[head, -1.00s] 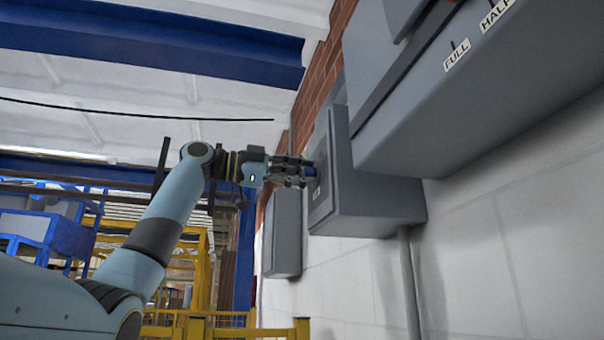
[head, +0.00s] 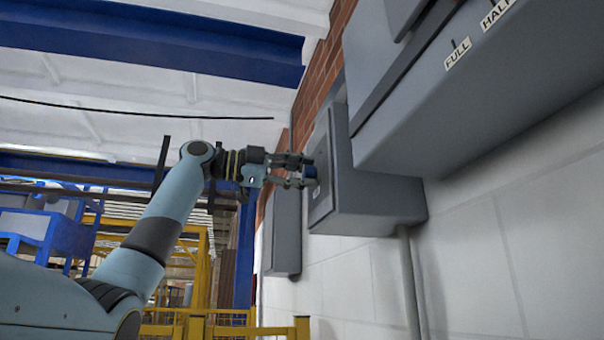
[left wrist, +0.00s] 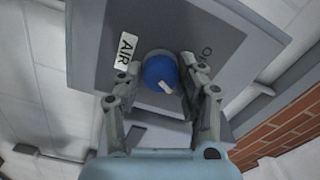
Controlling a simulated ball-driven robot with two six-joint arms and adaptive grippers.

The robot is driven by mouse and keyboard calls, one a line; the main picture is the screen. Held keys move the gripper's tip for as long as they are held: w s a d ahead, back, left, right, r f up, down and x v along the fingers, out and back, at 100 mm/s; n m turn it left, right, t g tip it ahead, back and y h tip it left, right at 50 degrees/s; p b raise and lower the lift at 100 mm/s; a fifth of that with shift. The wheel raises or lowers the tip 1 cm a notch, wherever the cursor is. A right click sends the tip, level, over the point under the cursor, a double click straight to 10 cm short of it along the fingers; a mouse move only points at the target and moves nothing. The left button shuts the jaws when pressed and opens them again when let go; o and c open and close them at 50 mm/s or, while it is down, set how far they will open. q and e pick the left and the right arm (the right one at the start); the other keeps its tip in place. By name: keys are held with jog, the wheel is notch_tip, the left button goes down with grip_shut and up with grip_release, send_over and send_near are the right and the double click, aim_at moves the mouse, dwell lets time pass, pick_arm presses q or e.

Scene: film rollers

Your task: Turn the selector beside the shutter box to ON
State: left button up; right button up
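The selector is a round blue knob (left wrist: 158,70) with a white pointer mark, on the face of a grey box (left wrist: 92,42). My left gripper (head: 308,170) is at this grey box (head: 375,205) in the head view. In the left wrist view its fingers (left wrist: 160,66) stand on both sides of the knob, with small gaps, so it looks open around it. My right gripper is out of view.
A larger grey box (head: 490,100) with "FULL" and "HALF" labels juts out at upper right. A narrow grey box (head: 283,235) is on the wall beyond. A conduit (head: 410,285) runs below the middle box. Yellow railings (head: 225,330) stand lower left.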

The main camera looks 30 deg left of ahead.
pick_arm(q)
jog(key=o, duration=0.3)
jog(key=shift+o, duration=0.2)
jog(key=v, duration=1.2)
